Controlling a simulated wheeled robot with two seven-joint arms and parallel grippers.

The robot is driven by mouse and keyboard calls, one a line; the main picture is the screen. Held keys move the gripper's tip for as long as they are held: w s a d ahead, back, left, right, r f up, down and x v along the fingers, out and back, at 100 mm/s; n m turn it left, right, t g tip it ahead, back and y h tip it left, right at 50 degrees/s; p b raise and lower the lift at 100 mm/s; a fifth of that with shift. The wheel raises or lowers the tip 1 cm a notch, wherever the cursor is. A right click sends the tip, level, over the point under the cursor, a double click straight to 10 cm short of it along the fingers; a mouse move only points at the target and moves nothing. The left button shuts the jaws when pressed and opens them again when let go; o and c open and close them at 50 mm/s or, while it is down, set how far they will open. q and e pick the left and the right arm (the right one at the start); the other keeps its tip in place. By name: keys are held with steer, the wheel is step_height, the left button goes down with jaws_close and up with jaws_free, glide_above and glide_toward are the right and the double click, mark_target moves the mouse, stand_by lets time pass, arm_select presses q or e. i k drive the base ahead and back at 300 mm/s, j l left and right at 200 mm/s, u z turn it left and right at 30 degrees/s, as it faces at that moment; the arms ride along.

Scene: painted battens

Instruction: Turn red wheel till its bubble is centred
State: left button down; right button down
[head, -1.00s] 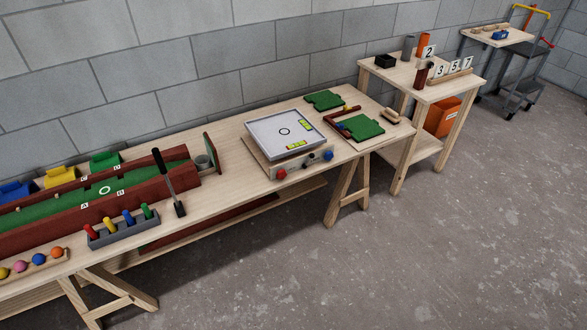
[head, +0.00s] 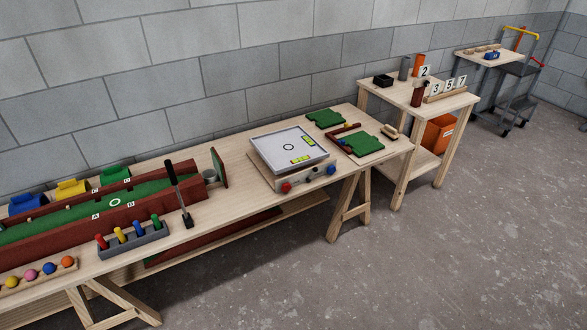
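The red wheel (head: 286,187) is a small knob at the left end of the front face of a wooden box (head: 270,178) on the long bench. A blue wheel (head: 331,169) is at the right end of that face, with a dark part between them. On top lies a tilted-looking white tray (head: 270,143) with a ring mark. Two yellow-green level vials, one along the right side (head: 308,141) and one near the front edge (head: 302,159), sit on it. Their bubbles are too small to read. Neither of my grippers is in view.
Left on the bench (head: 222,228) are a red-walled green trough (head: 120,217), a grey rack of coloured pegs (head: 135,242) and a ball rail (head: 40,278). Green boards (head: 364,143) lie right of the box. A smaller table (head: 398,93) stands beyond. Floor in front (head: 430,270) is open.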

mark_target(285, 188)
steer(key=u, duration=1.05)
steer(key=l+u, duration=0.1)
steer(key=u, duration=0.4)
steer(key=i+l+u, duration=0.1)
steer(key=u, duration=0.4)
steer(key=l+u, duration=0.15)
steer(key=u, duration=0.35)
steer(key=l+u, duration=0.1)
steer(key=u, duration=0.4)
steer(key=k+l+u, duration=0.85)
steer(key=l+u, duration=0.15)
steer(key=k+l+u, duration=0.15)
steer(key=k+u, duration=0.35)
steer(key=k+l+z, duration=0.15)
steer(key=k, duration=0.4)
steer(key=k+l+z, duration=0.2)
steer(key=k, duration=0.3)
